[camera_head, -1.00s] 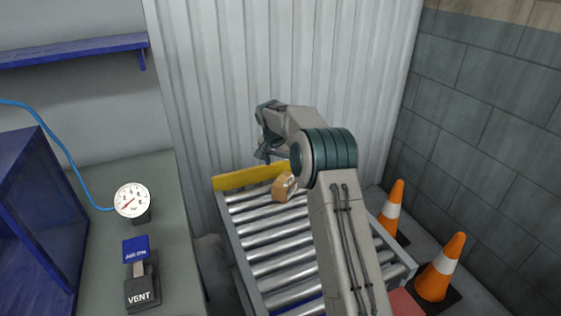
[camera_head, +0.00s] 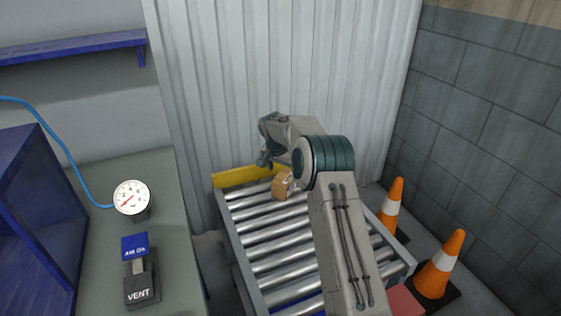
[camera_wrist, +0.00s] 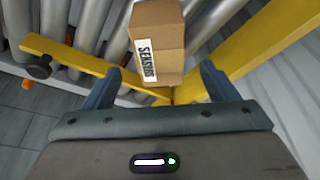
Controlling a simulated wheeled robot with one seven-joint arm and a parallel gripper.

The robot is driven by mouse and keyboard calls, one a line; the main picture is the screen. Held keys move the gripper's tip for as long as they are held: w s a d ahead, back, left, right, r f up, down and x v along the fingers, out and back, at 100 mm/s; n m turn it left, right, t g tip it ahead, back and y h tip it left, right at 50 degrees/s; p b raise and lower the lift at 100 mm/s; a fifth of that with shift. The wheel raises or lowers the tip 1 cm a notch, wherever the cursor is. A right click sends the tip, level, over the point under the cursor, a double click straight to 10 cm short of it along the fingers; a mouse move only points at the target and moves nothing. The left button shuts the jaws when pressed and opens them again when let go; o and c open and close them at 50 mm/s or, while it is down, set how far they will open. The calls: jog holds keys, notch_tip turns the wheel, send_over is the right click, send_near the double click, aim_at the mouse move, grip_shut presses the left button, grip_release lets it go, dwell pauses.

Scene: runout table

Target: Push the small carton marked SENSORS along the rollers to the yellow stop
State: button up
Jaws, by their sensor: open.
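The small brown carton (camera_head: 282,187) stands on the rollers at their far end, close to the yellow stop (camera_head: 236,177). In the wrist view the carton (camera_wrist: 160,42) shows its white label reading SENSORS. My gripper (camera_head: 263,161) is over the far end, at the stop's side of the carton in the head view. In the wrist view my gripper (camera_wrist: 160,70) is open, its two blue fingers spread with the carton's near end seen between them. I cannot tell if a finger touches the carton, or if it touches the stop. My arm hides part of the stop and rollers.
The roller table (camera_head: 270,250) has bare rollers on the near side of the carton. A corrugated wall (camera_head: 220,80) stands close behind. Two orange cones (camera_head: 440,265) (camera_head: 391,207) stand to the right. A bench with a gauge (camera_head: 132,198) is at the left.

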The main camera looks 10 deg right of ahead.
aim_at(284, 177)
jog(key=x, duration=0.8)
jog(key=c, duration=1.1)
